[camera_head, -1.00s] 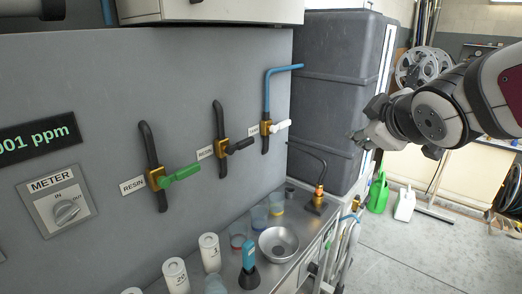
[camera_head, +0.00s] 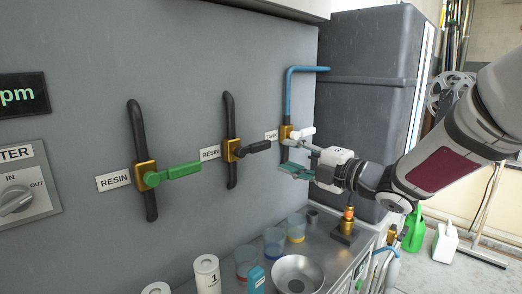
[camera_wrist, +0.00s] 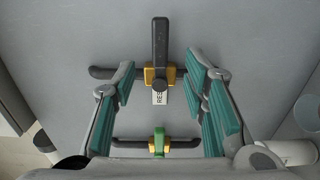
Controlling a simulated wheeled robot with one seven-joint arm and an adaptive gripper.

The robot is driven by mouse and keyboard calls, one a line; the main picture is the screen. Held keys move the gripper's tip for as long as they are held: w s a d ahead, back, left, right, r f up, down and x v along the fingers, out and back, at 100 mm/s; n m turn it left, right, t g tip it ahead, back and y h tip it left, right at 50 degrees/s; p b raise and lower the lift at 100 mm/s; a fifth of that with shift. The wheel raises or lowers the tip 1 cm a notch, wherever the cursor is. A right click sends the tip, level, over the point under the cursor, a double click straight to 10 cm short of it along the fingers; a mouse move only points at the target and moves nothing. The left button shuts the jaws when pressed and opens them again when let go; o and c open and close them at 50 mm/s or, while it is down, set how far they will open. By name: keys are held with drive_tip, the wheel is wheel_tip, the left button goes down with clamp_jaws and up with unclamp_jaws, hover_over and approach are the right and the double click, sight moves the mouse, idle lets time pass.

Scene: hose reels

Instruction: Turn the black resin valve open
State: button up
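The black resin valve (camera_head: 252,148) is on the grey panel, between the green-handled and white-handled valves. Its black lever points right from a brass body on a vertical black pipe, with a RESIN label to its left. My gripper (camera_head: 291,157) is right of the black lever and apart from it, near the white-handled valve. In the wrist view the black valve (camera_wrist: 160,45) shows ahead between the spread teal-padded fingers of my gripper (camera_wrist: 160,72). The gripper is open and empty.
The green-handled resin valve (camera_head: 178,171) is at left and the white-handled tank valve (camera_head: 300,133) at right, by a blue pipe. Below are cups, a metal bowl (camera_head: 298,272) and a white canister (camera_head: 207,274) on the counter. Space before the black lever looks clear.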

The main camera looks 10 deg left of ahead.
sight(263, 147)
drive_tip(key=x, duration=1.1)
clamp_jaws()
